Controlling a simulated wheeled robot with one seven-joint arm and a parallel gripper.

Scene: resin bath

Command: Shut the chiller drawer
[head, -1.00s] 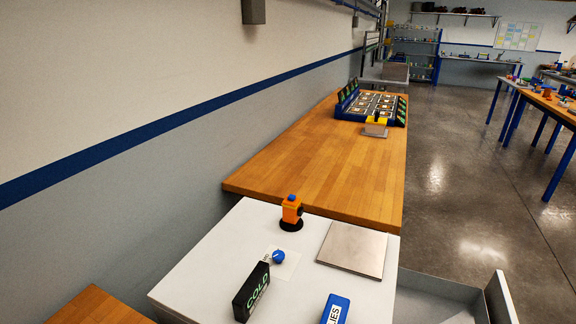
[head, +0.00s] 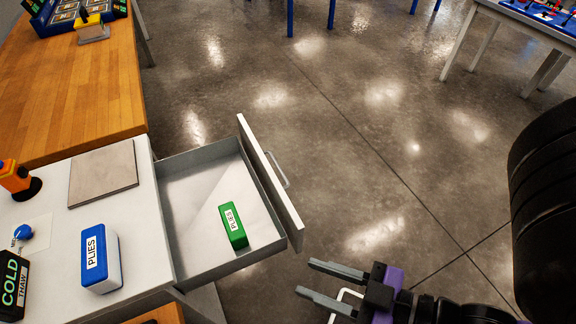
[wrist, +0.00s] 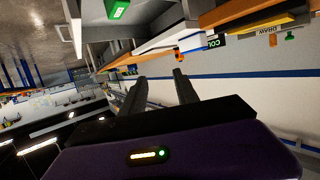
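The chiller drawer (head: 195,205) is pulled out from the right side of the white cabinet (head: 140,235). Its front panel (head: 268,185) has a metal handle (head: 279,170) on the outer face. A green box labelled PLIES (head: 233,226) lies inside the drawer; a green block also shows at the top of the wrist view (wrist: 117,8). My gripper (head: 304,278) is open and empty, below and right of the drawer front in the head view, apart from it. Its two fingers also show in the wrist view (wrist: 158,82).
On the cabinet top are a blue-and-white PLIES box (head: 100,258), a COLD/THAW sign (head: 12,285), a blue knob (head: 22,232), an orange device (head: 15,176) and a flat metal plate (head: 103,173). A wooden bench (head: 75,90) adjoins behind. The floor right of the drawer is clear.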

